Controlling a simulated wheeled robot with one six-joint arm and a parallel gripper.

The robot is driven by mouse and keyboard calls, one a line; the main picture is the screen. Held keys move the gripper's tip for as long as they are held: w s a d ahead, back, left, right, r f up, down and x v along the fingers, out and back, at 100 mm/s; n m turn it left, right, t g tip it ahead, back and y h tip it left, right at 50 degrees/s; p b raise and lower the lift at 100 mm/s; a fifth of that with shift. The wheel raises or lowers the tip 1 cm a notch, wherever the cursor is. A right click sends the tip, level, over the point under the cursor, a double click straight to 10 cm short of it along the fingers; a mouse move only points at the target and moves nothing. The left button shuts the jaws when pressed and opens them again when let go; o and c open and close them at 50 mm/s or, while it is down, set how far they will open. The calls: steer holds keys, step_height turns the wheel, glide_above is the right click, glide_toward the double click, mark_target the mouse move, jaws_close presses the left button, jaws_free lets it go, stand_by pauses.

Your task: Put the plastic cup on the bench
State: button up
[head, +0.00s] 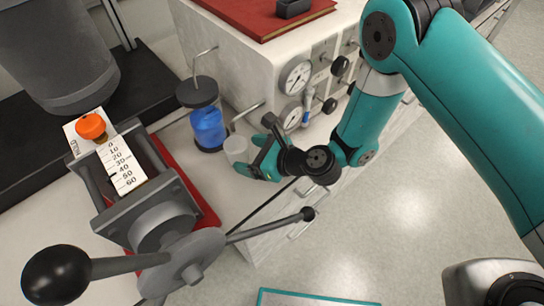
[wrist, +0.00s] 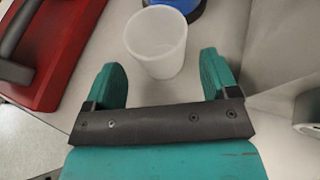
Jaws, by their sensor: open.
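The plastic cup (head: 237,150) is a small translucent white cup standing upright on the light bench top (head: 240,192), near its front edge. In the wrist view the cup (wrist: 157,43) stands just beyond and between my two teal fingers, with no finger visibly touching it. My gripper (head: 257,152) is open and empty beside the cup, its fingers pointing toward it. The wrist view also shows the open gripper (wrist: 166,82) from behind, the fingers spread wider than the cup. Part of the cup is hidden by a finger in the head view.
A blue-filled bottle (head: 208,126) stands close behind the cup. A white gauge cabinet (head: 290,75) with a red book (head: 262,14) on top is behind. At left is a red-based device with a scale (head: 120,165) and a ball-ended lever (head: 60,273). Open floor lies at right.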

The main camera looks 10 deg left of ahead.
steer(key=b+v, duration=0.1)
steer(key=v, duration=0.5)
steer(key=shift+d, duration=0.25)
steer(key=shift+s+d+r+b, duration=0.25)
steer(key=shift+d+r+b, duration=0.1)
steer(key=shift+d, duration=0.15)
steer(key=s+d+r+n+g+h, duration=0.1)
steer(key=s+r+n+g, duration=0.15)
steer(key=r+n, duration=0.55)
steer(key=s+d+r+n+g, duration=0.1)
steer(key=r+n+g, duration=0.2)
steer(key=r+n, duration=0.45)
steer(key=s+d+r+n+h, duration=0.3)
steer(key=d+n, duration=0.3)
steer(key=d, duration=0.2)
steer(key=s+d+r+n+t+h, duration=0.1)
steer(key=s+d+r+n+h, duration=0.3)
steer(key=d+n, duration=0.3)
steer(key=shift+s+d+r+h, duration=0.3)
steer(key=shift+s+d+r, duration=0.3)
steer(key=shift+d+r, duration=0.3)
